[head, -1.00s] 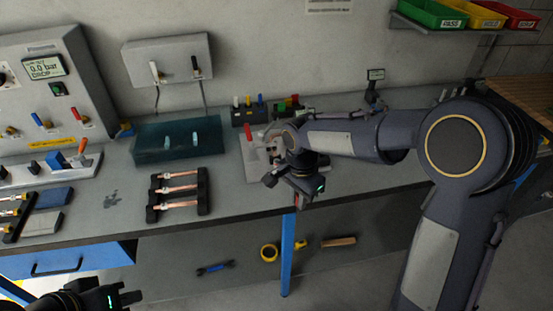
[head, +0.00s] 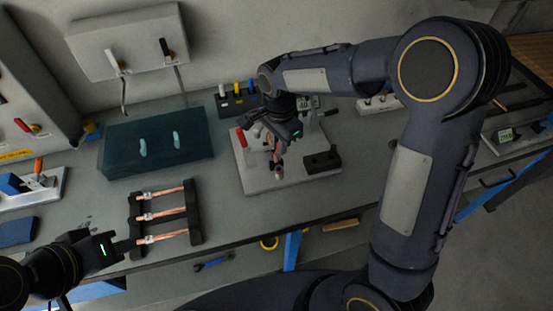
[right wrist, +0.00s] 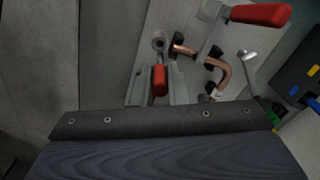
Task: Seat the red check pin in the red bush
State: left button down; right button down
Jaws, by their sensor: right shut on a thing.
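My right gripper (head: 278,166) points down over a light grey fixture plate (head: 252,184) on the bench. In the right wrist view it is shut on the red check pin (right wrist: 160,81), whose red grip shows between the fingers. The pin's lower end is hidden. A grey ring (right wrist: 158,42) on the plate lies just beyond the pin; no red colour shows on it, and I cannot tell if it is the red bush. A bent copper tube (right wrist: 221,72) lies in black holders on the plate. My left gripper (head: 124,246) hangs near the bench's front edge; its opening is unclear.
A red-handled clamp (right wrist: 260,15) stands on the plate. A rack (head: 237,103) with coloured handles stands behind it. A dark teal case (head: 190,150) and a black rack of copper tubes (head: 195,226) lie to the left.

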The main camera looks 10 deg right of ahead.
aim_at(279, 160)
notch_tip(279, 160, down, 3)
jog(key=shift+f, duration=0.1)
notch_tip(279, 160, down, 5)
jog(key=b, duration=0.3)
jog(key=shift+r, duration=0.2)
jog(key=shift+f, duration=0.15)
jog(key=c, duration=1.4)
grip_release()
jog(key=shift+c, duration=0.2)
